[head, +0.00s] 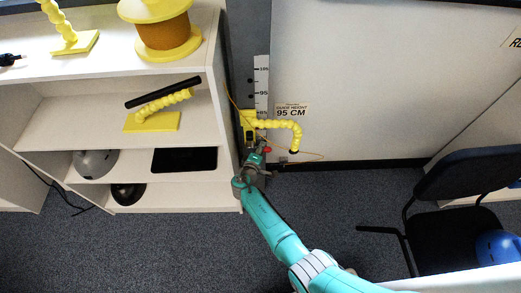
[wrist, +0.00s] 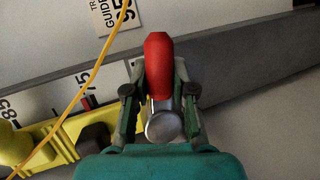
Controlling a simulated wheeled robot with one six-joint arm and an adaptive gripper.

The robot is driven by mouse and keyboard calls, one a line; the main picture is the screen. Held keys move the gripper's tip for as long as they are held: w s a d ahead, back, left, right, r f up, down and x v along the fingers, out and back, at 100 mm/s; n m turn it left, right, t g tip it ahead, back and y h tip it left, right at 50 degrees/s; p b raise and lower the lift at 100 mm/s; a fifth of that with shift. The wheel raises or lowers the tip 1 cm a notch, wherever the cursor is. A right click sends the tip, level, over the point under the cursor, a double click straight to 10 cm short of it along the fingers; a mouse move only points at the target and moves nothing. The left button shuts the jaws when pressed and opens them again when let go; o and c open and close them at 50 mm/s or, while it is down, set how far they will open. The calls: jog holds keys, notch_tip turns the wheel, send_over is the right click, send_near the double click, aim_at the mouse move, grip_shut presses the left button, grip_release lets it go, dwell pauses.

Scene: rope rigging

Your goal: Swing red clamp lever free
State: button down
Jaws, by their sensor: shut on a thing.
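In the wrist view the red clamp lever (wrist: 159,65) stands upright between the two fingers of my gripper (wrist: 160,95), which is shut on it. A round silvery metal end (wrist: 163,126) shows below the red part. In the head view my gripper (head: 257,157) is at the wall beside the shelf, just under the yellow clamp body (head: 249,124), and only a small red bit of the lever (head: 267,150) shows. A yellow jointed arm (head: 286,126) reaches right from the clamp and bends down. In the wrist view a yellow bracket (wrist: 70,135) is at lower left.
A thin yellow rope (head: 233,100) hangs by the clamp and crosses the left of the wrist view (wrist: 88,80). A height scale (head: 262,85) is on the wall. White shelves (head: 215,190) stand close on the left. A dark chair (head: 440,205) is at right. Carpet (head: 340,190) between is clear.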

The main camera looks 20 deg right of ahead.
jog(key=shift+w+r, duration=0.1)
jog(key=shift+r, duration=0.1)
dwell(0.4)
jog(key=c, duration=0.9)
grip_release()
jog(key=shift+c, duration=0.2)
jog(key=shift+s+a, duration=0.25)
jog(key=shift+s, duration=0.1)
jog(key=v, duration=1.1)
jog(key=shift+a, duration=0.15)
